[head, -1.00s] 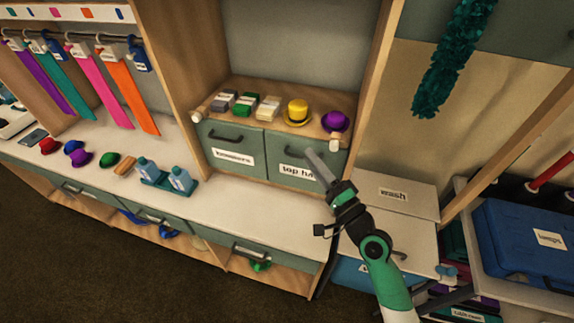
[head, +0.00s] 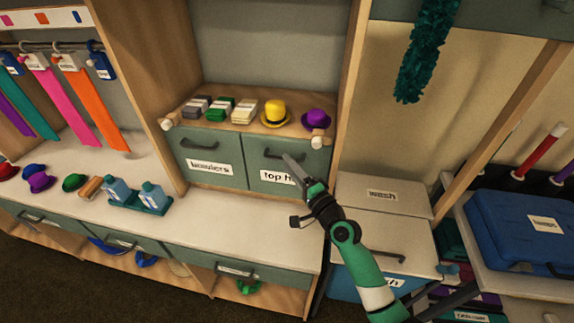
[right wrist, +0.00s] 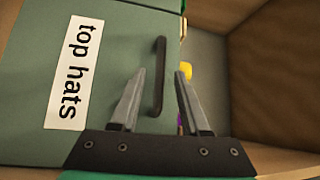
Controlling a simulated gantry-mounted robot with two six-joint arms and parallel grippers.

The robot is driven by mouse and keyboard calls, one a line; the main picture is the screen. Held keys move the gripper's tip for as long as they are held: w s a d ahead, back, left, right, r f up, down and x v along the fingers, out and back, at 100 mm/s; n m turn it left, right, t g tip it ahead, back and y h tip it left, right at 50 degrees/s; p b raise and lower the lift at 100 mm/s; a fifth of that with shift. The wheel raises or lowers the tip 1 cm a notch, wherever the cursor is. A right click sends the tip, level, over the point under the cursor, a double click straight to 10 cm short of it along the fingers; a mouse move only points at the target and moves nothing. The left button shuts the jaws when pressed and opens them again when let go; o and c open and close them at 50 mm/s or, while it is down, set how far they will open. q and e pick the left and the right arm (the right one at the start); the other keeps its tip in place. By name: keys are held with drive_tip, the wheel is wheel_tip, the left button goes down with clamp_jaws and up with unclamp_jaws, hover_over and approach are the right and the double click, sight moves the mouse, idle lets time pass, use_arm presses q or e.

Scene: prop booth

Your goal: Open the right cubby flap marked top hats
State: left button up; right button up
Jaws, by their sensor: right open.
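The green top hats flap (head: 262,176) is closed, on the right of the cubby unit. It has a dark bar handle (head: 287,156) near its top edge and a white label below. In the right wrist view the label (right wrist: 76,72) reads "top hats", and the handle (right wrist: 159,76) stands upright in the picture. My right gripper (head: 287,157) is in front of the flap, close to the handle. In the right wrist view my right gripper (right wrist: 160,75) is open, its fingers on either side of the handle's lower end; I cannot tell whether they touch it. My left gripper is out of view.
The bowlers flap (head: 212,160) is closed to the left. A yellow hat (head: 274,113) and a purple hat (head: 316,120) sit on the shelf above. The white counter (head: 235,216) below is clear in front of the flaps. A wash box (head: 382,195) stands at right.

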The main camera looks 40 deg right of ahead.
drive_tip(key=shift+x, duration=0.9)
clamp_jaws()
drive_tip(key=shift+f, duration=0.1)
idle(0.7)
